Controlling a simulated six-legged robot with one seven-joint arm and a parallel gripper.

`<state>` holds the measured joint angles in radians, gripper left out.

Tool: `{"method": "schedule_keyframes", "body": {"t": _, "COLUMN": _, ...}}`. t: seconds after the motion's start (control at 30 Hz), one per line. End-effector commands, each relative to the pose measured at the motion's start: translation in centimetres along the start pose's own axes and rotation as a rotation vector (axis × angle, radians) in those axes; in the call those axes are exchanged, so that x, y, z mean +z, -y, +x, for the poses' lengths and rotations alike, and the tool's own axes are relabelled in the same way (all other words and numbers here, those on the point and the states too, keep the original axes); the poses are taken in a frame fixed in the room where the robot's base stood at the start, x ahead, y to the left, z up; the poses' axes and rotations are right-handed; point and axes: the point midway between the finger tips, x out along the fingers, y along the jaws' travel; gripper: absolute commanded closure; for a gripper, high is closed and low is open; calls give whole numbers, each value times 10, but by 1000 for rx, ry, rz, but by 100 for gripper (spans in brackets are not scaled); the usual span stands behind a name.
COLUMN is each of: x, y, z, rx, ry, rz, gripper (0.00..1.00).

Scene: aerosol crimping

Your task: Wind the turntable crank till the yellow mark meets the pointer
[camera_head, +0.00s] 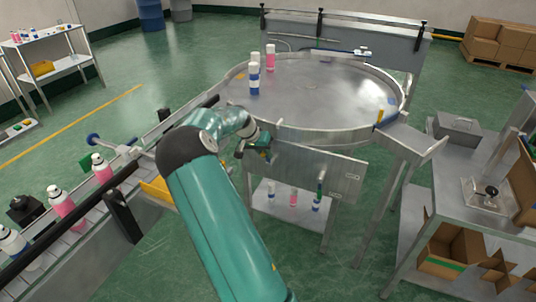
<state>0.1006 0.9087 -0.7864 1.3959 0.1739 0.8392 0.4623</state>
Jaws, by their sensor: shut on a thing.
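The turntable (325,95) is a round steel disc with a raised rim. A yellow patch (240,77) lies on the disc at its left, and a blue patch (392,100) at its right. A small upright yellow piece (380,117) stands at the front right rim by the chute; I cannot tell for sure that it is the pointer. My gripper (264,154) is at the front left below the rim, shut on what seems to be the crank handle, which is mostly hidden by the fingers and wrist.
Several capped bottles (254,80) stand on the disc's left side. A conveyor (85,235) with pink bottles runs at left. A front panel (335,175) with a green upright part is right of my gripper. A steel bench (465,160) stands at right.

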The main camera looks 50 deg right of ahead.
Motion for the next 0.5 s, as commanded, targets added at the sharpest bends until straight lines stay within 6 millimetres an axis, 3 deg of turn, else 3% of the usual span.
{"method": "schedule_keyframes", "body": {"t": 0.5, "x": 2, "y": 3, "z": 2, "rx": 48, "ry": 7, "rz": -19, "gripper": 100}}
